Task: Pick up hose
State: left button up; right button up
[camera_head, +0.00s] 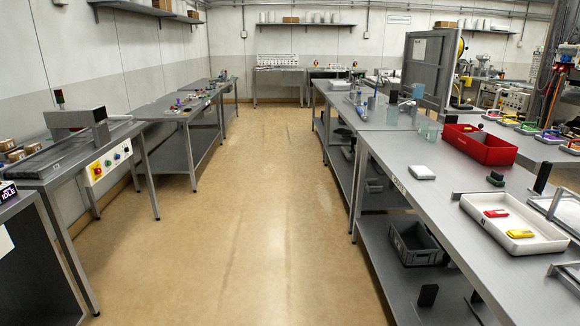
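I cannot make out a hose for certain. A yellow curved edge (460,46) shows behind the dark upright panel (427,62) at the back right; it may be part of a coil or reel, but the panel hides most of it. Neither of my grippers is in view.
A clear tan floor aisle (232,190) runs to the back wall. A long metal bench (455,215) on the right holds a red bin (462,148) and a white tray (478,213). A grey crate (418,262) is on its lower shelf. A conveyor bench (62,163) stands left.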

aim_at(361, 112)
jog(key=i, duration=8.05)
jog(key=i+z, duration=0.1)
jog(key=i, duration=0.45)
jog(key=i+j+z, duration=0.15)
jog(key=i, duration=0.45)
jog(key=i+j+z, duration=0.1)
jog(key=i, duration=0.45)
jog(key=z, duration=2.2)
jog(key=j, duration=0.1)
